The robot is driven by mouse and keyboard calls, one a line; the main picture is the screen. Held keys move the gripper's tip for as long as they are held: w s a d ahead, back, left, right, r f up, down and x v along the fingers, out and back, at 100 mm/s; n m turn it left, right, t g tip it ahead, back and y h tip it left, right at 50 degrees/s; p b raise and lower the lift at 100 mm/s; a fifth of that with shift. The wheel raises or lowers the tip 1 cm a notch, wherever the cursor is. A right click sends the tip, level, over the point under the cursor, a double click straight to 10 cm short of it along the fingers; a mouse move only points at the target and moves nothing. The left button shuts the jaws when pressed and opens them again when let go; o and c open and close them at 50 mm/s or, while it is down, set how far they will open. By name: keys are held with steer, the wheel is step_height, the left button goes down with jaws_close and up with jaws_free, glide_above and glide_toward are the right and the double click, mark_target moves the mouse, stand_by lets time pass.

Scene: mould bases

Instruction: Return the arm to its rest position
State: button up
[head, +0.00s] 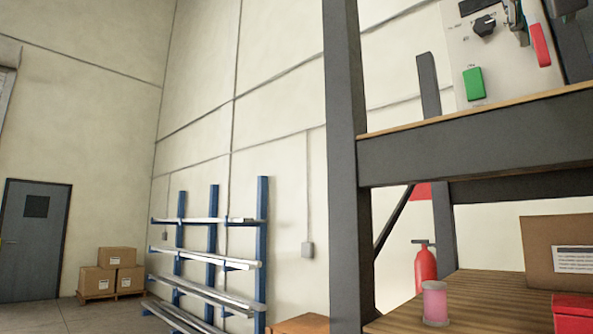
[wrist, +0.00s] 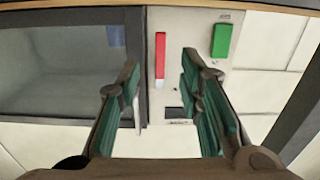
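My gripper (wrist: 160,85) shows in the wrist view with its two dark fingers and green pads apart. Nothing is between the fingers. Beyond them is a pale control panel with a red handle (wrist: 160,55) and a green button (wrist: 222,40). In the head view the same kind of panel (head: 458,50) stands on the upper shelf at the right, with a green button (head: 474,84) and a red handle (head: 540,45). A dark link at the top right corner of the head view may be mine.
A dark shelf frame (head: 345,170) rises at the right. Its lower wooden shelf (head: 470,295) holds a pink spool (head: 435,303), a cardboard box (head: 545,250) and a red box (head: 575,310). A blue rack (head: 213,235) with metal bars stands left of it.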

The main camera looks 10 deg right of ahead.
steer(key=shift+s+a+r, duration=0.35)
steer(key=shift+s+a, duration=0.05)
steer(key=shift+a, duration=0.15)
steer(key=w+a+f+n+g+y+p, duration=0.1)
steer(key=w+a+f+n+y, duration=0.15)
steer(key=f, duration=0.65)
steer(key=w+a+f+n+y+p, duration=0.1)
steer(key=w+f+y, duration=0.15)
steer(key=f, duration=0.65)
steer(key=w+a+f+n+g+y+p, duration=0.1)
steer(key=f+n+y, duration=0.15)
steer(key=f, duration=0.55)
steer(key=s+a+f+n+g+y+p, duration=0.1)
steer(key=s+a+f, duration=0.4)
steer(key=f, duration=0.8)
steer(key=s+a+f+n+g+y+p, duration=0.1)
steer(key=s+a+f+n+g+y, duration=0.2)
steer(key=f, duration=1.1)
steer(key=s+a+y, duration=0.2)
steer(key=shift+a+g, duration=0.4)
steer(key=shift+y, duration=0.25)
